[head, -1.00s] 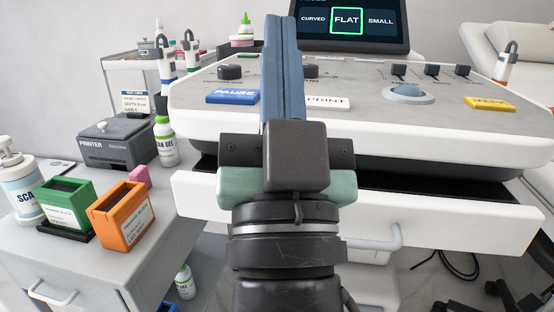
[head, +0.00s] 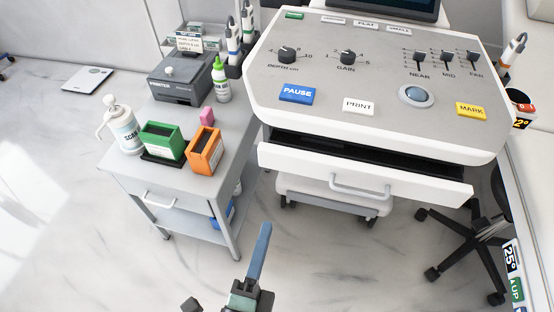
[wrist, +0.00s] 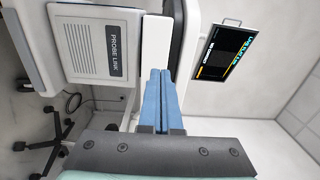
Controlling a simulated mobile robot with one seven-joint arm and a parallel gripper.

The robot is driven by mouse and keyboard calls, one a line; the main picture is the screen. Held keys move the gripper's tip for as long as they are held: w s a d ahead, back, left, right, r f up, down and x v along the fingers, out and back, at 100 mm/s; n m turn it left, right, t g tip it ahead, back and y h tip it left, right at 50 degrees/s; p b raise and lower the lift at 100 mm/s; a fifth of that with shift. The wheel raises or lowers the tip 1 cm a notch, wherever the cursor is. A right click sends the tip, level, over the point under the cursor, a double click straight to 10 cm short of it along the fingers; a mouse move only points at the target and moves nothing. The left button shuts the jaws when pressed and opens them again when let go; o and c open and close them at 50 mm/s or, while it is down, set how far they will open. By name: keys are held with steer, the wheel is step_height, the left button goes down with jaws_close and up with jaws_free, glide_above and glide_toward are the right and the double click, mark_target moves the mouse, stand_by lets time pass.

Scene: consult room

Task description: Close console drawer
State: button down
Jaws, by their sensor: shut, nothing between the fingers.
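The console (head: 380,75) has a sloped grey top with knobs and buttons. Its white drawer (head: 300,163) sits below the top and is partly open, with a dark interior strip showing behind its front. The drawer's grey handle (head: 360,190) is on the front face. My gripper (head: 265,228) has blue fingers pressed together, holding nothing. In the head view it is below and left of the handle, apart from the drawer in the picture. In the wrist view the shut fingers (wrist: 161,72) point toward a white slab, probably the drawer front; contact cannot be told.
A grey cart (head: 180,190) stands left of the console with an orange box (head: 205,150), a green box (head: 161,143), a pump bottle (head: 122,130) and a printer (head: 183,78). A wheeled chair base (head: 460,240) is at the right. Floor in front is clear.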

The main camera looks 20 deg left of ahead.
glide_toward(288, 165)
steer(key=w, duration=0.7)
steer(key=shift+a+r+p, duration=0.1)
steer(key=shift+r+p, duration=0.05)
steer(key=shift+p, duration=0.15)
steer(key=w, duration=0.6)
steer(key=shift+w+p, duration=0.2)
steer(key=shift+p, duration=0.2)
steer(key=shift+w, duration=0.3)
steer(key=shift+r, duration=0.25)
